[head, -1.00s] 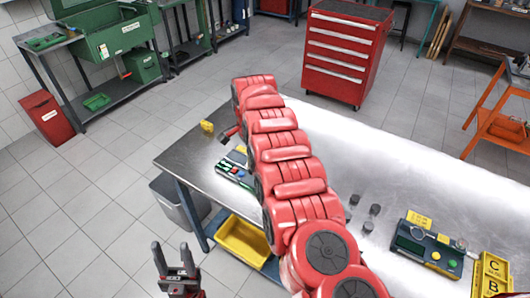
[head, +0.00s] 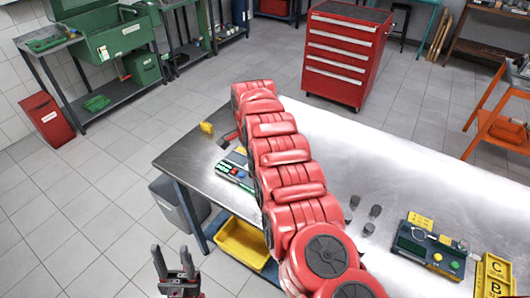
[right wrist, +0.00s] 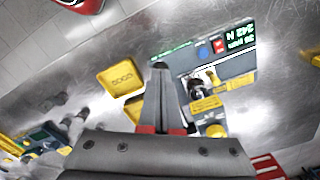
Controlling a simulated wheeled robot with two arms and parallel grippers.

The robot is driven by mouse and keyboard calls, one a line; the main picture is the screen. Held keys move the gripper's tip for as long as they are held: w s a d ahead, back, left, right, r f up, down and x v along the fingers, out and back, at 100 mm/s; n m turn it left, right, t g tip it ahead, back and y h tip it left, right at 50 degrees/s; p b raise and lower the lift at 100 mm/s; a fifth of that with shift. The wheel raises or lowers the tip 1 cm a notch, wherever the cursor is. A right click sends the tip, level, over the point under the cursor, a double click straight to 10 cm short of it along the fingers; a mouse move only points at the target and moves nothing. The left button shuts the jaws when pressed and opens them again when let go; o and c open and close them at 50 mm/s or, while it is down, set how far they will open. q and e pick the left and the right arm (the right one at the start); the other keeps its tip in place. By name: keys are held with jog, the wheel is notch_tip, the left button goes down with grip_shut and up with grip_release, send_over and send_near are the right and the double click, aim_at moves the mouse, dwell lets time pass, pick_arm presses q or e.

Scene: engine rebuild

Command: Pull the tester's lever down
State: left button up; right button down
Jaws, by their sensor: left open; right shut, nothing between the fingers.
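The tester (head: 236,170), a green-grey device with a lit display and coloured buttons, stands on the metal bench left of my right arm. In the right wrist view the tester (right wrist: 238,62) lies right of the fingertips, with its display, red and blue buttons and yellow labels. I cannot make out its lever clearly. My right gripper (right wrist: 160,66) is shut and empty, beside the tester; I cannot tell any contact. My left gripper (head: 174,262) is open and empty, off the bench at lower left.
The metal bench (head: 180,155) carries a gauge unit (head: 430,249) at right, several small dark cylinders (head: 374,211) and a yellow box (head: 494,273). A yellow tray (right wrist: 117,75) lies near my right fingertips. A yellow bin (head: 241,243) sits below the bench.

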jog(key=shift+w+d+r, duration=0.1)
jog(key=shift+r, duration=1.15)
jog(key=shift+w+r, duration=0.1)
jog(key=shift+r, duration=1.15)
notch_tip(320, 180, up, 5)
jog(key=p, duration=0.3)
jog(key=shift+w+d, duration=0.1)
jog(key=shift+f, duration=0.1)
